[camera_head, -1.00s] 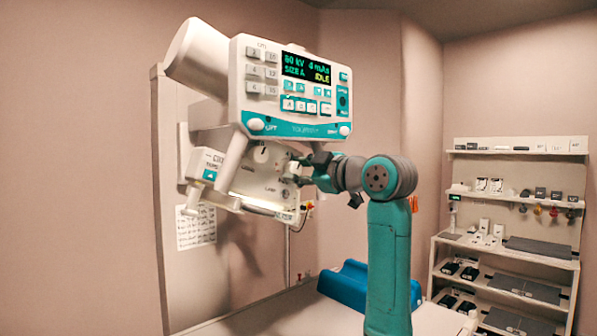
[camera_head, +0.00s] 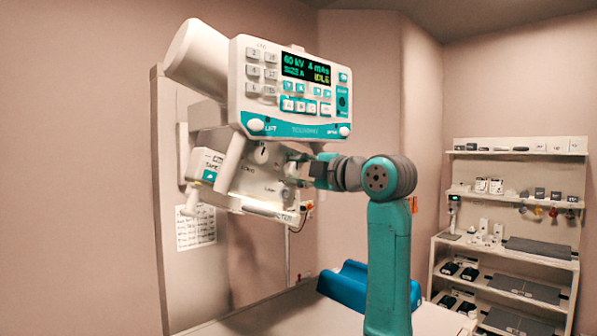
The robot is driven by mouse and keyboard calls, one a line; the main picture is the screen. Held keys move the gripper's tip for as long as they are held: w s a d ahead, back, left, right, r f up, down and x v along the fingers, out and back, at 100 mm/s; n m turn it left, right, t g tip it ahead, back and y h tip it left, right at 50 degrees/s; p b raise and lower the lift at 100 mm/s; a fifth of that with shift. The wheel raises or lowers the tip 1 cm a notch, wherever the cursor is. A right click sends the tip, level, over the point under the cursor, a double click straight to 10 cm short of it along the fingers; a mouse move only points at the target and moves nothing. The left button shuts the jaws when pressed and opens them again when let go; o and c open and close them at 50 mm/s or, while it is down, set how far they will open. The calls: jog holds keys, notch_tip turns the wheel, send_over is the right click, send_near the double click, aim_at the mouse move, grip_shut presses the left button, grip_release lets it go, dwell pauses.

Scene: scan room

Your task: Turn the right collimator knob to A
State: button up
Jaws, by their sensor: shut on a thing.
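The collimator (camera_head: 240,180) is a white box under the X-ray tube head, left of centre. A round knob (camera_head: 261,154) shows on the left part of its face. My gripper (camera_head: 296,168) is at the right part of this face, reaching in from the right. It is shut on the right collimator knob, which the fingers and arm mostly hide. The knob's pointer and the letter marks around it are too small and covered to read.
The control panel (camera_head: 292,88) with a lit display hangs just above my gripper. A handle bar (camera_head: 230,160) slants down left of the knobs. A blue cushion (camera_head: 345,284) lies on the white table (camera_head: 270,318) below. Shelves (camera_head: 505,245) stand at the right.

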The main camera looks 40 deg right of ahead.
dwell(0.3)
jog(key=o, duration=1.1)
jog(key=shift+o, duration=0.2)
jog(key=s, duration=1.2)
jog(key=shift+d, duration=0.15)
